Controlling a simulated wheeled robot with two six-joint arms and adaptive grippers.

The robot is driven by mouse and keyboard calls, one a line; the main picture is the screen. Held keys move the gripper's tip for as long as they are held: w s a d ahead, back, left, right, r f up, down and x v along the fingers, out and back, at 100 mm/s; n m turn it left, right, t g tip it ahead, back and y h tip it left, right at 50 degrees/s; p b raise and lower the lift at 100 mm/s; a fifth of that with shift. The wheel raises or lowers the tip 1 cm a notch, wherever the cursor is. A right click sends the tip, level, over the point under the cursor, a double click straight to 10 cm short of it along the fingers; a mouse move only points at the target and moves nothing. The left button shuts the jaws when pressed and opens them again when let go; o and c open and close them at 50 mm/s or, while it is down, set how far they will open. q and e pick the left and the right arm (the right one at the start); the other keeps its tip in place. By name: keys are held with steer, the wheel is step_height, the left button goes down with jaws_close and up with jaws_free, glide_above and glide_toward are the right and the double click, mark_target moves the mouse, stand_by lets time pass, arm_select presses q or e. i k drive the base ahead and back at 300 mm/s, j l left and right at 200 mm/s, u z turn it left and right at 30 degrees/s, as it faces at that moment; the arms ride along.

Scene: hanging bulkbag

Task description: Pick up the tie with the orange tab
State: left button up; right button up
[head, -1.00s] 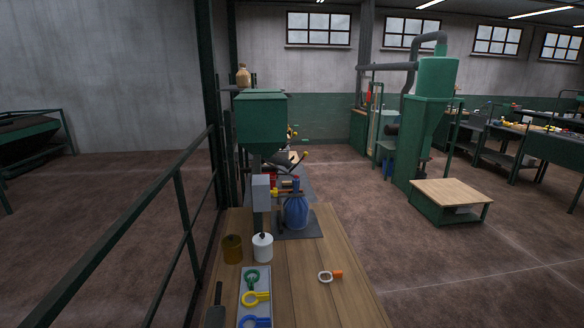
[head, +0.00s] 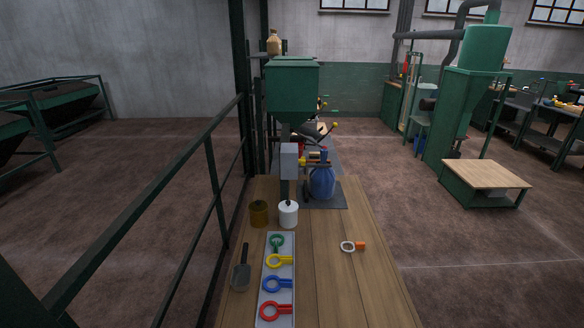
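The tie with the orange tab (head: 352,246) lies flat and alone on the wooden bench, right of the tray. It is a pale ring with a small orange tab on its right side. Neither of my grippers shows in the head view. Other ties lie in a row on a light tray (head: 266,322): a green one (head: 277,242), a yellow one (head: 279,261), a blue one (head: 278,284) and a red one (head: 276,311).
The wooden bench (head: 345,290) is clear around the orange-tab tie. A scoop (head: 241,271), a brown pot (head: 259,214) and a white pot (head: 288,214) stand left. A green railing (head: 185,178) runs along the left.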

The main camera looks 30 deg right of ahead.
mark_target(358, 246)
steer(key=z, duration=1.4)
